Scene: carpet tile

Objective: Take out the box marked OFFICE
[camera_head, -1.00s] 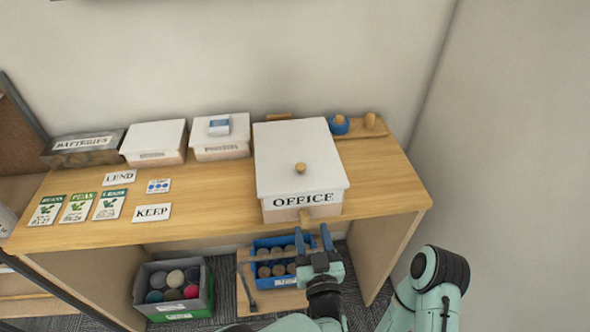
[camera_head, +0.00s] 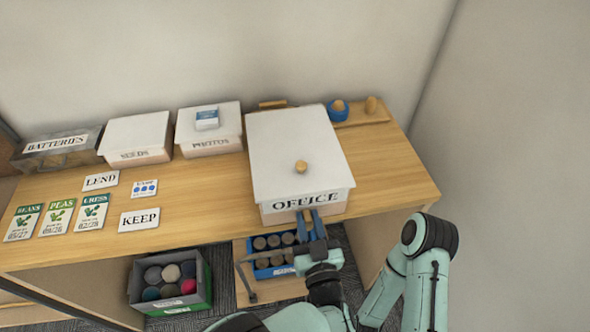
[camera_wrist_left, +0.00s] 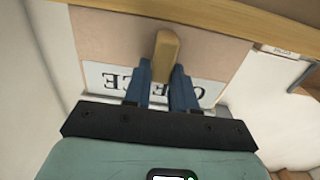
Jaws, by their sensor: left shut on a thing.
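The box marked OFFICE (camera_head: 295,160) stands on the wooden desk, its label facing the front edge. It has a white lid with a round wooden knob. A wooden handle sticks out of its front; in the left wrist view the handle (camera_wrist_left: 166,55) lies between the blue fingers. My left gripper (camera_head: 309,222) is at the box's front and is shut on this handle; it also shows in the left wrist view (camera_wrist_left: 163,82). The label (camera_wrist_left: 150,85) appears upside down there, partly hidden by the fingers. My right gripper is not in view.
Boxes marked PHOTOS (camera_head: 209,133) and SEEDS (camera_head: 136,140) and a BATTERIES box (camera_head: 57,150) stand to the left. Cards, including KEEP (camera_head: 139,219), lie on the desk (camera_head: 200,205). A blue tape roll (camera_head: 337,112) sits behind right. Bins (camera_head: 170,282) stand below.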

